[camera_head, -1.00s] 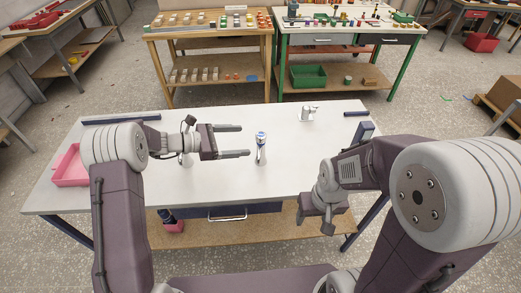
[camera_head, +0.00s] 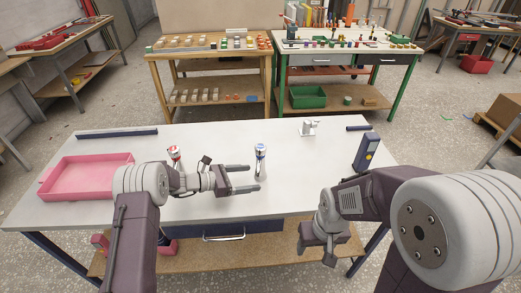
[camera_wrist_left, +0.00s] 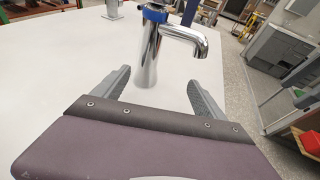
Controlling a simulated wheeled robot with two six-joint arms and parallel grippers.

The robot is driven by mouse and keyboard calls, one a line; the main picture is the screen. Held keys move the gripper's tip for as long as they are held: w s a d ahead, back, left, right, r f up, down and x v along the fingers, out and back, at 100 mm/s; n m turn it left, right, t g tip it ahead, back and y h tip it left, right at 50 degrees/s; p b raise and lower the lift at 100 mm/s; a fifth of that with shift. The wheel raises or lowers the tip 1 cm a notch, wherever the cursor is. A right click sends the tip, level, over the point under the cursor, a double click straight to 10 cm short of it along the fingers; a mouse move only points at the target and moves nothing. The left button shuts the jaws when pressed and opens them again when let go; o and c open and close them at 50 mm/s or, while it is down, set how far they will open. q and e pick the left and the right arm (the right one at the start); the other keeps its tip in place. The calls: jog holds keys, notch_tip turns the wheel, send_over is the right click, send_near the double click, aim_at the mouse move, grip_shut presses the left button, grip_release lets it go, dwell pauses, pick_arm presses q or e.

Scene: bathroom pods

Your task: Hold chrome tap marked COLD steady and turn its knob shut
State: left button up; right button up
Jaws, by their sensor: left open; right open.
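A chrome tap with a blue band near its top (camera_head: 260,160) stands upright on the white table; no COLD lettering is legible. In the left wrist view the same tap (camera_wrist_left: 148,55) rises just beyond my fingers, its spout pointing right, its top cut off by the frame edge. My left gripper (camera_head: 252,178) is open and empty, low over the table, its fingertips just short of the tap. In the left wrist view the left gripper (camera_wrist_left: 159,79) has its fingers apart, with the tap between their directions. My right gripper (camera_head: 318,252) hangs open at the table's front edge, away from the tap.
A red-marked tap (camera_head: 174,153) stands behind my left wrist. Another chrome tap (camera_head: 308,128) stands at the back right. A pink tray (camera_head: 85,160) is at the left, a dark blue device (camera_head: 366,150) at the right. The white table between the taps is clear.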

aim_at(257, 183)
pick_arm(q)
jog(key=b+x, duration=0.1)
jog(key=x, duration=0.1)
jog(key=shift+d+f, duration=0.2)
jog(key=shift+d, duration=0.05)
jog(key=shift+w+d, duration=0.25)
jog(key=shift+d, duration=0.25)
